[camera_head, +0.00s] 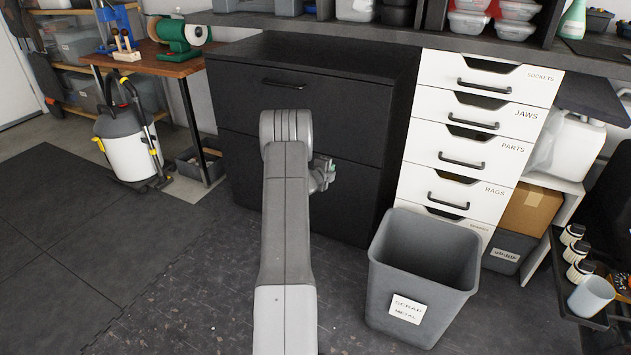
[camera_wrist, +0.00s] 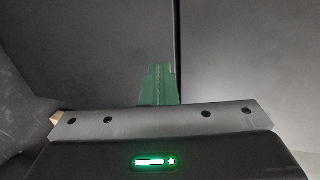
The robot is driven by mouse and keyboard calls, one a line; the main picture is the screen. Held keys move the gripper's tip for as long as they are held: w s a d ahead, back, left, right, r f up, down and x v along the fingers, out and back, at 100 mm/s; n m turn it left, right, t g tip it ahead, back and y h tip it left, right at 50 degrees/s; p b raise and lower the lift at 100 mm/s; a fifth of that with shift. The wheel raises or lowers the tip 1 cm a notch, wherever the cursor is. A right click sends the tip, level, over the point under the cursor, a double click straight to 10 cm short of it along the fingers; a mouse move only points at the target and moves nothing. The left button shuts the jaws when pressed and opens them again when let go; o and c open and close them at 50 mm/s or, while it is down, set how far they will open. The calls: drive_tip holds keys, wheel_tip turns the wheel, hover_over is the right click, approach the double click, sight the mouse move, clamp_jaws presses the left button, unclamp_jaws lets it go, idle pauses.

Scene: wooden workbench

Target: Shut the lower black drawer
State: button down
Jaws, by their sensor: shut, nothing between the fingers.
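The black cabinet (camera_head: 330,60) stands at the back middle with two wide drawers. Its upper drawer (camera_head: 240,95) has a black bar handle (camera_head: 285,84) and looks flush. The lower black drawer (camera_head: 345,205) is under it; its front looks about in line with the upper one, and I cannot make out any gap. My arm hides its middle and any handle there. My gripper (camera_head: 331,168) is close before the cabinet front, right of my arm. In the wrist view its green fingers (camera_wrist: 158,85) are together and empty, facing dark panels with a narrow dark seam; contact is unclear.
A grey scrap metal bin (camera_head: 395,275) stands on the floor to the right, before the white drawer unit (camera_head: 465,150). A vacuum cleaner (camera_head: 128,145) and a wooden bench (camera_head: 150,62) are at left. The floor at left is free.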

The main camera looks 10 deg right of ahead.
drive_tip(key=p+v, duration=0.2)
drive_tip(key=v, duration=0.7)
drive_tip(key=shift+s+a, duration=0.15)
drive_tip(key=shift+a, duration=0.05)
drive_tip(key=shift+r, duration=0.15)
